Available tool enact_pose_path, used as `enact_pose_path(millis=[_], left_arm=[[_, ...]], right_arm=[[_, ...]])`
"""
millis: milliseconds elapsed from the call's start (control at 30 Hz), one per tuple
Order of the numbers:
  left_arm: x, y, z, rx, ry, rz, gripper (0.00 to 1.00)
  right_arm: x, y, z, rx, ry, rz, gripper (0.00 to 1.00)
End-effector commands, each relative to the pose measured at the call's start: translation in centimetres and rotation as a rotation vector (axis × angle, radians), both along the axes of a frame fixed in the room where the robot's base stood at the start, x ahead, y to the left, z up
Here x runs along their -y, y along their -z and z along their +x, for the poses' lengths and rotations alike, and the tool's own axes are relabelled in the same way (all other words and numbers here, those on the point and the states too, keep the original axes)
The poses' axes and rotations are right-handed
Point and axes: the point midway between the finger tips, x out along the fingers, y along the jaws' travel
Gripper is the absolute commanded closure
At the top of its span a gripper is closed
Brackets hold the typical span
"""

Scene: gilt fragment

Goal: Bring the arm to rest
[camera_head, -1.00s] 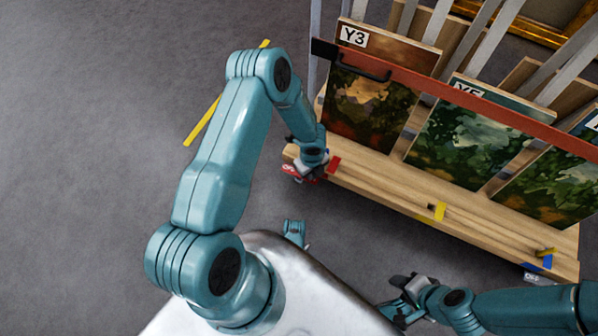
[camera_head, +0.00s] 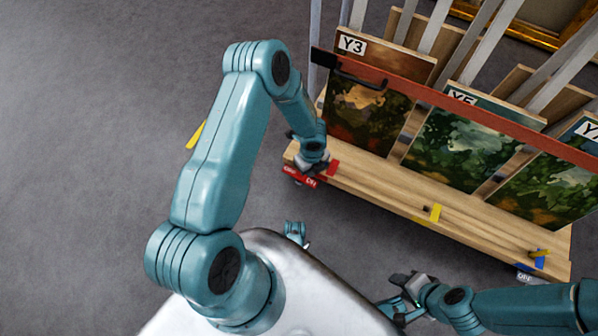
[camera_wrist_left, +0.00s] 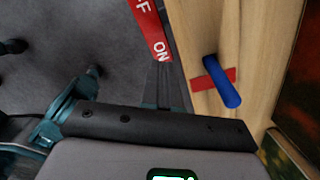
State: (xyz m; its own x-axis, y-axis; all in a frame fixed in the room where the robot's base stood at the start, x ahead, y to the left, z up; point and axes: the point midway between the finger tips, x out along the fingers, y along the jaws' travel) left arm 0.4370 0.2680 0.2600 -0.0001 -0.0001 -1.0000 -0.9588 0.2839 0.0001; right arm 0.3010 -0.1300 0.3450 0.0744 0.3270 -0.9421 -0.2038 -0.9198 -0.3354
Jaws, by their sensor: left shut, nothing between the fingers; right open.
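My left arm (camera_head: 225,150) reaches up and over to the front left corner of the wooden cart (camera_head: 375,190). My left gripper (camera_head: 308,172) is shut and empty, low beside the cart's corner by a red OFF/ON label (camera_head: 311,183). In the left wrist view the shut fingers (camera_wrist_left: 163,80) point at the end of the red label (camera_wrist_left: 152,30). A blue lever (camera_wrist_left: 222,82) on a red mark stands on the wood to their right, apart from them. My right gripper (camera_head: 402,295) is open and empty at the bottom, in front of the cart.
The cart holds several framed paintings, with a Y3 painting (camera_head: 365,115) and a Y5 painting (camera_head: 465,140) behind a red rail (camera_head: 450,105). Yellow (camera_head: 435,212) and blue (camera_head: 540,262) marks sit along its front edge. Grey floor (camera_head: 90,120) is clear at left.

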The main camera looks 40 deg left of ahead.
Motion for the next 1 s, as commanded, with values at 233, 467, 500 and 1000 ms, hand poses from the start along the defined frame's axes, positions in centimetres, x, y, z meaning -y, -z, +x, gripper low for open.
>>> enact_pose_path(millis=[233, 467, 500, 1000], left_arm=[[0.0, -2.0, 0.0, 0.000, 0.001, 0.000, 1.00], [0.0, -1.8, 0.0, 0.000, 0.000, 0.000, 1.00], [0.0, -1.8, 0.0, 0.000, 0.000, 0.000, 1.00], [6.9, -5.2, -5.0, -0.098, -0.169, -0.137, 1.00]], right_arm=[[0.0, -1.5, 0.0, 0.000, 0.000, 0.000, 0.57], [0.0, -1.3, 0.0, 0.000, 0.000, 0.000, 0.57], [0.0, -1.3, 0.0, 0.000, 0.000, 0.000, 0.57], [-0.5, -1.1, -0.5, -0.009, -0.020, 0.004, 0.57]])
